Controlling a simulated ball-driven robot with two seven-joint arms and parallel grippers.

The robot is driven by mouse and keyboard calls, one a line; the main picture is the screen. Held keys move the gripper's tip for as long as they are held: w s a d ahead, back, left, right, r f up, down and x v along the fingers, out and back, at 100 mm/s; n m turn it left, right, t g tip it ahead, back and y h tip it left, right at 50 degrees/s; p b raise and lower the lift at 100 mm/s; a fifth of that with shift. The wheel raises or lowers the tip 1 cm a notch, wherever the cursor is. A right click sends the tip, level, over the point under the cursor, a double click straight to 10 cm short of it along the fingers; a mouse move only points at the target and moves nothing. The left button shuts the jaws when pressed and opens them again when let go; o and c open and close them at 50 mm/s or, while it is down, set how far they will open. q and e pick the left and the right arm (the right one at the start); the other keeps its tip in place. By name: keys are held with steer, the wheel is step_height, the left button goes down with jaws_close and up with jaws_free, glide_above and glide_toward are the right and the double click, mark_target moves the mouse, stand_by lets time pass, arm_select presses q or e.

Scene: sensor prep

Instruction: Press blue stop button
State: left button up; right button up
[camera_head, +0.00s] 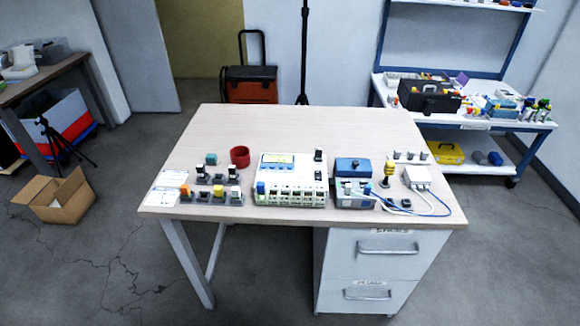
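A white control unit (291,181) stands near the middle of the table's front part, with a small blue piece (261,188) at its front left corner. A grey box with a blue top (353,168) stands to its right, with another small blue spot (367,190) on its front. Labels are too small to read, so I cannot tell which blue part is the stop button. Neither of my grippers is in view.
The pale wooden table (310,125) is clear at the back. Small switch blocks (212,197) and a red cup (240,157) stand left. A yellow-and-black knob (388,173), a white box (417,177) and loose cables stand right. Drawers (375,270) are below.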

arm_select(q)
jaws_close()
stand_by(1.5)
